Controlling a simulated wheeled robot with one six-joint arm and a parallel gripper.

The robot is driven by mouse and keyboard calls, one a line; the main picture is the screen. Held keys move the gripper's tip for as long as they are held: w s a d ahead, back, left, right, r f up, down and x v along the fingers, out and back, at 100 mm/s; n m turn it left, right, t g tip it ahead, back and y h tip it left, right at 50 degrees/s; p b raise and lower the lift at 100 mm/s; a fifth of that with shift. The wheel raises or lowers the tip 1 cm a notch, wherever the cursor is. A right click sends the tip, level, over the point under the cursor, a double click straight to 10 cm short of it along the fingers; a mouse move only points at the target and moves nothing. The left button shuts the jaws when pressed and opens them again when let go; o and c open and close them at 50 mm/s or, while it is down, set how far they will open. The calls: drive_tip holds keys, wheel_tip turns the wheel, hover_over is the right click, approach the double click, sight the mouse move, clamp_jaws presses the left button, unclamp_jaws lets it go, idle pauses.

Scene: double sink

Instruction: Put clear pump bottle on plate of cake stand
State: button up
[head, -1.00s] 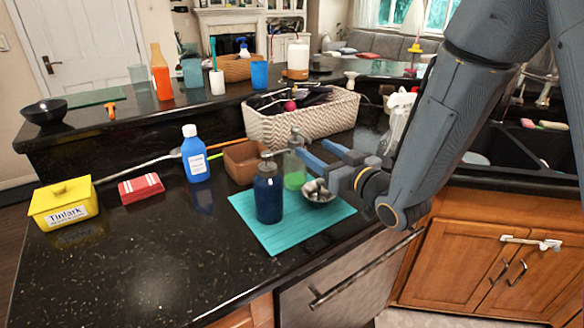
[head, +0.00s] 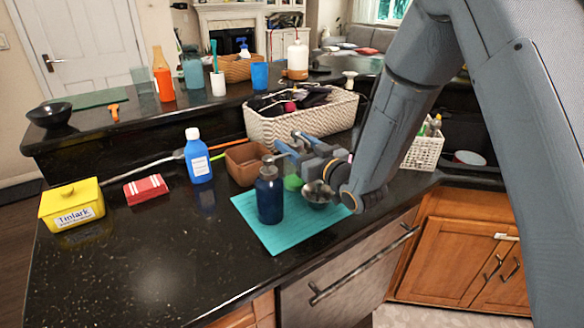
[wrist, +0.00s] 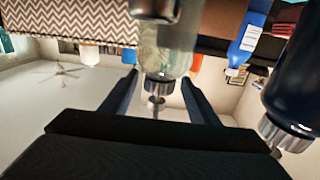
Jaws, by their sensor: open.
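The clear pump bottle (head: 293,183), with green showing low down, stands on the teal mat (head: 285,238), mostly hidden behind my gripper in the head view. My gripper (head: 290,142) is open at its upper part. In the wrist view, which looks upside down, the bottle (wrist: 166,58) and its metal pump lie between and just beyond my open fingers (wrist: 158,80). I cannot tell whether the fingers touch it. I cannot make out the cake stand or its plate for certain.
A dark blue pump bottle (head: 270,200) stands close left of the clear one; a metal bowl (head: 318,193) is close right. A brown box (head: 246,165) and woven basket (head: 300,121) stand behind. The front left counter is clear.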

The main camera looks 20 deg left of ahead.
clamp_jaws()
idle(0.4)
